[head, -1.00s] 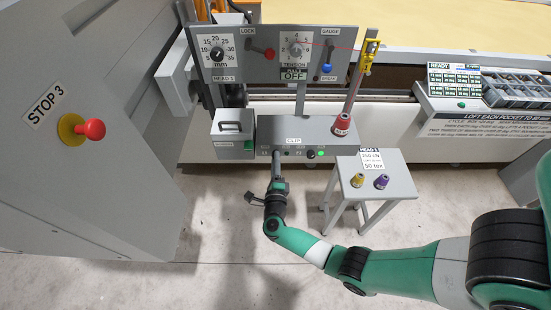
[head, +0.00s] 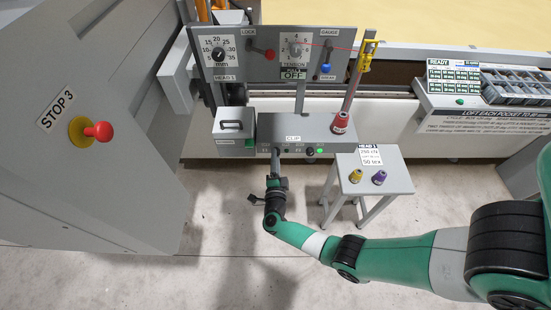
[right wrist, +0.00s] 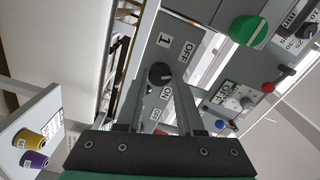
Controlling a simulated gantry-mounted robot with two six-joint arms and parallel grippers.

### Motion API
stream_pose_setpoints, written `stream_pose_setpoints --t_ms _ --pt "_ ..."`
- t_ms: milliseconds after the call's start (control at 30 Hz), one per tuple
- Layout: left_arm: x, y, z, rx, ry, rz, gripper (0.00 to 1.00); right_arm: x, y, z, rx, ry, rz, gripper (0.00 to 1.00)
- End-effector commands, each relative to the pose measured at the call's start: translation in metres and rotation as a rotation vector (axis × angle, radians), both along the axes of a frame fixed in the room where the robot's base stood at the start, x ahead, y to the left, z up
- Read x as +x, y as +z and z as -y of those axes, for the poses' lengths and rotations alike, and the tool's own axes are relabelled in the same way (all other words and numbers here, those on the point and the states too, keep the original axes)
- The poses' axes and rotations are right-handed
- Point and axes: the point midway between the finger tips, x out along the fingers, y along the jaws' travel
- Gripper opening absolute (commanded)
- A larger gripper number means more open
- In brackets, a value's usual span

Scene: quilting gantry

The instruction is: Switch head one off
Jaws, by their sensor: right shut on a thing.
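My right gripper (head: 275,150) reaches up to the left part of the front of the grey switch box (head: 345,128). In the right wrist view its two fingers (right wrist: 168,82) converge on a black rotary knob (right wrist: 160,72) and are shut on it. The knob sits on a grey plate with the labels OFF, 1 and ON around it. Its pointer direction is hard to make out. In the head view the knob is hidden by the gripper. My left gripper is not in view.
A green lamp (head: 319,149) glows at the right of the box front. A red cone (head: 340,122) stands on the box. A small table (head: 388,186) with a yellow and a purple spool stands at right. A red stop button (head: 100,131) projects from the cabinet at left.

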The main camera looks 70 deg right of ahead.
Motion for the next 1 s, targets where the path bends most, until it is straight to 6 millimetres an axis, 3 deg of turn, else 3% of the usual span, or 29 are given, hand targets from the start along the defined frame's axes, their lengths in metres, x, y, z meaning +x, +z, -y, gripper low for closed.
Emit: stream_pose_setpoints --t_ms 267,300,467,767,867,1000 --pt "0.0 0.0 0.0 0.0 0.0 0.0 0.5 0.0 0.0 0.0 -0.003 0.001 -0.002 0.0" --pt "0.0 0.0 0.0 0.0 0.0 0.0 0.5 0.0 0.0 0.0 -0.003 0.001 -0.002 0.4" --pt "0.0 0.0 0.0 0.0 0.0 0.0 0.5 0.0 0.0 0.0 -0.002 0.0 -0.001 0.66" --pt "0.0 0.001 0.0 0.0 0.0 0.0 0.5 -0.001 0.0 -0.002 -0.001 0.0 -0.001 0.66" --pt "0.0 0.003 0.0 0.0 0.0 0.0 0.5 -0.004 0.001 -0.01 -0.001 0.003 -0.001 0.66" --pt "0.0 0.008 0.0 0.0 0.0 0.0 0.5 -0.015 0.001 -0.037 0.0 0.007 -0.001 0.66"
